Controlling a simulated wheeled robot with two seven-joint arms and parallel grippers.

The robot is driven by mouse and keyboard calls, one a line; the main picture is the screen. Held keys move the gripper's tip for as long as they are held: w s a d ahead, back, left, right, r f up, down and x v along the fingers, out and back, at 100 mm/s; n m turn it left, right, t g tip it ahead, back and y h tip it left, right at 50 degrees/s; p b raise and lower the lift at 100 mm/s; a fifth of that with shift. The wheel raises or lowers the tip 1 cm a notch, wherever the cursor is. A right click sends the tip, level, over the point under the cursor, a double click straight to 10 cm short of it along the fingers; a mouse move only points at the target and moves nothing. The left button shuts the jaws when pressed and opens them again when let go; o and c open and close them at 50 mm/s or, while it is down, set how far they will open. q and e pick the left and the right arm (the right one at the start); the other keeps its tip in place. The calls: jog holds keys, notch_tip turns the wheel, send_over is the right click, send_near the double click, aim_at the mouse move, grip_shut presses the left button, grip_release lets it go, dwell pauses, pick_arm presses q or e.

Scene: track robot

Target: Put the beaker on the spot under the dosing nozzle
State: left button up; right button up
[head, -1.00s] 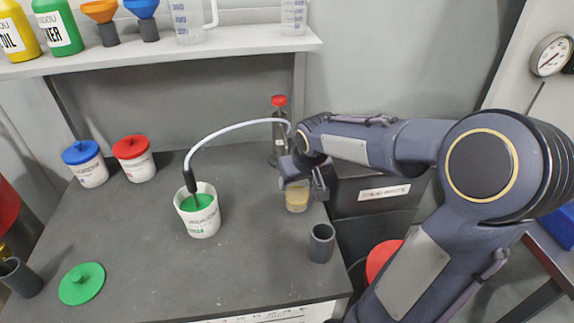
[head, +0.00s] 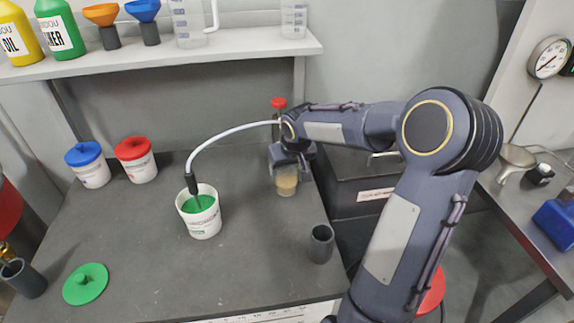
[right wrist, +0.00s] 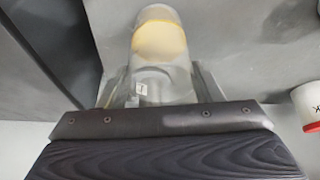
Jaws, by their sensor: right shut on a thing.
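The beaker (head: 286,181) is clear, with a yellowish fill, and hangs below my right gripper (head: 287,164) at the back right of the grey bench. In the right wrist view the beaker (right wrist: 159,45) sits between the two fingers of my right gripper (right wrist: 155,88), which is shut on it. Whether its base clears the bench is hard to tell. The dosing nozzle (head: 191,184) is the dark tip of a curved white tube. It points down into a white pot (head: 204,226) with green inside, which stands under it. My left gripper is out of view.
A dark grey cup (head: 321,244) stands near the bench's right edge. A green lid (head: 85,284) lies front left. Blue-lidded (head: 91,168) and red-lidded (head: 138,164) pots stand at the back left.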

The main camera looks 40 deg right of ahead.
jog(key=o, duration=1.5)
jog(key=shift+f, duration=0.1)
jog(key=shift+c, duration=0.2)
jog(key=shift+r, duration=0.25)
jog(key=v, duration=1.2)
jog(key=s+a+f+n+y, duration=0.1)
jog(key=s+a+f+y, duration=0.1)
jog(key=s+a, duration=0.7)
jog(key=s+a+f+t+y, duration=0.1)
jog(key=s+a+f+y, duration=0.2)
jog(key=s+a, duration=0.6)
jog(key=shift+s+a+f+n, duration=0.3)
jog(key=shift+s+f+n, duration=0.1)
jog(key=shift+s+f, duration=0.65)
